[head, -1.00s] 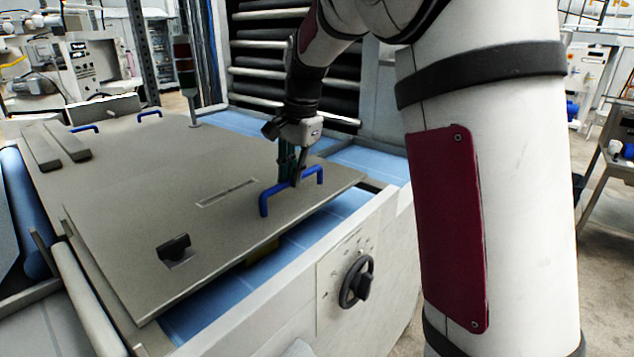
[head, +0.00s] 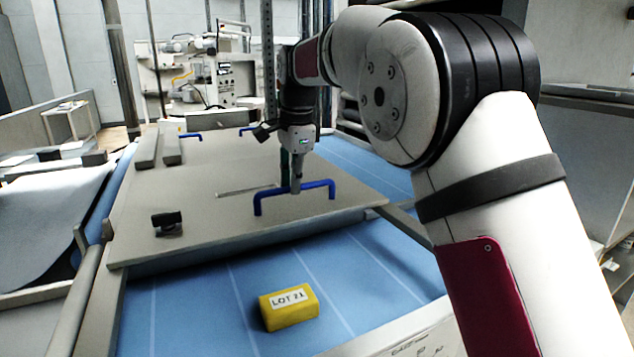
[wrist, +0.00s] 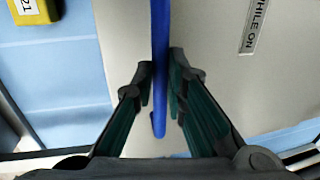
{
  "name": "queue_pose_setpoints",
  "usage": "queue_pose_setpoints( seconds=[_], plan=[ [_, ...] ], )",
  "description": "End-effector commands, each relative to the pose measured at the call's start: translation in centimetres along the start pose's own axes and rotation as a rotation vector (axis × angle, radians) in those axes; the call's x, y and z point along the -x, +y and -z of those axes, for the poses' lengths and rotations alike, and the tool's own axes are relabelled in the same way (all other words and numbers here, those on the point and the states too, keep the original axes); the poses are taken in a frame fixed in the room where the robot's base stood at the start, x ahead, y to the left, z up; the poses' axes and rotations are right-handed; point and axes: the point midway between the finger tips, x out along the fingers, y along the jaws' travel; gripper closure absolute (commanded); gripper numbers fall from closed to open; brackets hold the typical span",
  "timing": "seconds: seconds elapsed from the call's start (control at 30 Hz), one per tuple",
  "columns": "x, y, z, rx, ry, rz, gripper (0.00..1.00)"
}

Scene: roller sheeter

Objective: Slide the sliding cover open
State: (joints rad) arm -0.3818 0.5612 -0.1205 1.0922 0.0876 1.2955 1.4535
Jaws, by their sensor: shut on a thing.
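The sliding cover (head: 225,225) is a flat grey-beige panel over the blue bed of the machine. A blue bar handle (head: 328,186) stands near its front edge. My gripper (head: 295,187) points down at the handle and is shut on it, near the middle of the bar. In the wrist view the blue handle (wrist: 160,60) runs between the two fingers (wrist: 161,95). The cover (wrist: 205,60) fills the middle and right of that view. The front part of the bed (head: 190,310) lies uncovered.
A yellow block labelled LOT 21 (head: 289,307) lies on the exposed blue bed in front of the cover; it also shows in the wrist view (wrist: 32,12).

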Motion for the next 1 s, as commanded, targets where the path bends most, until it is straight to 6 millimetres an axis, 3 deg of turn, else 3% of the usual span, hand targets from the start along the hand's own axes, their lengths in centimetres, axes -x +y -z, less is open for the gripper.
queue_pose_setpoints(
  seconds=[0.53,0.57,0.63,1.0],
  plan=[
    [-0.01,-0.33,-0.86,0.0,0.001,0.0,1.0],
    [-0.01,-0.33,-0.86,0.0,0.001,0.001,0.8],
    [-0.02,-0.33,-0.85,0.0,0.001,0.0,0.67],
    [0.32,-0.35,-0.86,0.0,0.001,0.001,0.67]
  ],
)
